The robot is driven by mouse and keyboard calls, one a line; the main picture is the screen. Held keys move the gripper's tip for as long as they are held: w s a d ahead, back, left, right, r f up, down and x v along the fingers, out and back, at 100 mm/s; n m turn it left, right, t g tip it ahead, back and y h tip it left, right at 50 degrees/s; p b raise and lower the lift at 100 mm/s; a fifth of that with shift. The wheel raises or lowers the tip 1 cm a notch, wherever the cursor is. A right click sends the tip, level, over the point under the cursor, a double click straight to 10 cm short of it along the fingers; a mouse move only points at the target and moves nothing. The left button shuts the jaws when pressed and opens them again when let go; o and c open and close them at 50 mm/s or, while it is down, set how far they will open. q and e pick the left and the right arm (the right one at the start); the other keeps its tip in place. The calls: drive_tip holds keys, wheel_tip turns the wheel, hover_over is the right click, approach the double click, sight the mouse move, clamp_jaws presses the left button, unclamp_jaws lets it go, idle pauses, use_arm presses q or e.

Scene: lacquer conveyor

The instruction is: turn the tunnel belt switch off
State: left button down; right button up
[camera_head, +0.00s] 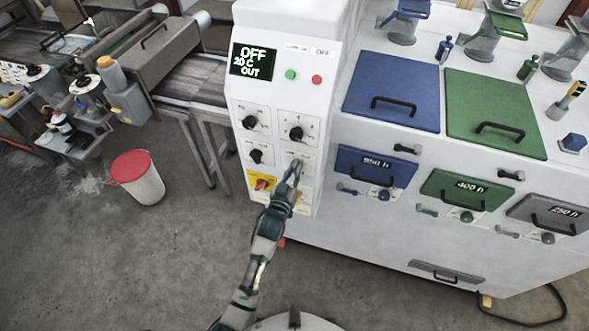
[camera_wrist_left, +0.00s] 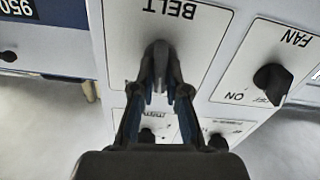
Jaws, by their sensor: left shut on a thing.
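The belt switch (camera_wrist_left: 160,48) is a dark knob on a white plate marked BELT, seen upside down in the left wrist view. My left gripper (camera_wrist_left: 160,80) is shut on this knob, with one finger on each side. In the head view, my left gripper (camera_head: 295,168) reaches the lower right knob plate of the white control panel (camera_head: 283,90) and hides the knob there. The knob's exact setting cannot be read. The panel's display (camera_head: 253,61) reads OFF, 20 C, OUT. My right gripper is not in view.
The fan knob (camera_wrist_left: 270,80) sits beside the belt plate. Two more knobs (camera_head: 249,122) (camera_head: 296,133) are above, and a red switch on a yellow plate (camera_head: 262,184) is below left. A red-lidded bucket (camera_head: 138,178) stands on the floor, left of the panel.

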use_arm(q)
drive_tip(key=shift+f+n+p, duration=0.2)
drive_tip(key=shift+n+p, duration=0.25)
drive_tip(key=shift+n, duration=1.85)
drive_tip(key=c, duration=1.2)
unclamp_jaws()
drive_tip(key=shift+w, duration=0.1)
drive_tip(key=shift+s+a, duration=0.1)
drive_tip(key=shift+s, duration=0.1)
drive_tip(key=v, duration=1.1)
drive_tip(key=shift+s+a, duration=0.1)
drive_tip(key=shift+s, duration=0.15)
